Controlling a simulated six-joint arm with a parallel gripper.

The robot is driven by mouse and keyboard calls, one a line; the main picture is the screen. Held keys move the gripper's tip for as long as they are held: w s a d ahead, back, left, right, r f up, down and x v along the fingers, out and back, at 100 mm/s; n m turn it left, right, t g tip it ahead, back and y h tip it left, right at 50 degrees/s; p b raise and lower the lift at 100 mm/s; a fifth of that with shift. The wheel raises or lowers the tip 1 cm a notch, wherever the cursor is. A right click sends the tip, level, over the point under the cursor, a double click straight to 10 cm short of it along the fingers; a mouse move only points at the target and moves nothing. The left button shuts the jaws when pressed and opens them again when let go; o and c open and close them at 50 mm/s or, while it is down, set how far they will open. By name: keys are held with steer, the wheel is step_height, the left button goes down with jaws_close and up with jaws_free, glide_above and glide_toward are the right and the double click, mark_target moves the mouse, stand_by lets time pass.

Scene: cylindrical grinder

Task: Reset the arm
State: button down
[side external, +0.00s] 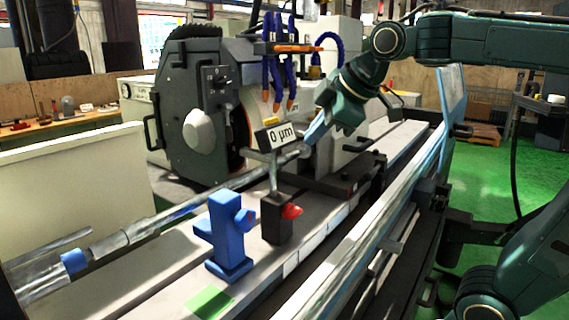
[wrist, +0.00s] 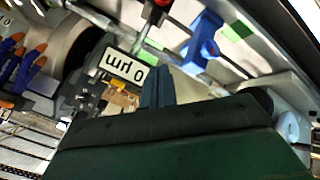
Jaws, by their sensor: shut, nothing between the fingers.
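My gripper (side external: 309,139) is shut and empty. Its pale blue fingers point down and left beside the white display reading "0 µm" (side external: 281,136), close to the shaft. I cannot tell whether they touch anything. In the wrist view the closed fingers (wrist: 157,75) stand just right of the display (wrist: 130,68), which appears upside down. The display sits above a black block with a red knob (side external: 277,219) on the machine table. A blue stand (side external: 227,238) is left of that block; it also shows in the wrist view (wrist: 202,38).
A long metal shaft (side external: 180,212) runs along the grinder. Orange-tipped blue hoses (side external: 278,75) hang above the display, near the grinding wheel housing (side external: 195,110). A tilted clear guard (side external: 453,100) stands at right. A green pad (side external: 209,301) lies on the table front.

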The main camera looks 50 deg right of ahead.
steer(key=s+a+f+m+g, duration=0.2)
steer(key=s+f+m, duration=0.6)
steer(key=s+f, duration=0.4)
steer(key=s, duration=0.3)
steer(key=shift+s+a+y, duration=0.2)
steer(key=shift+y, duration=0.1)
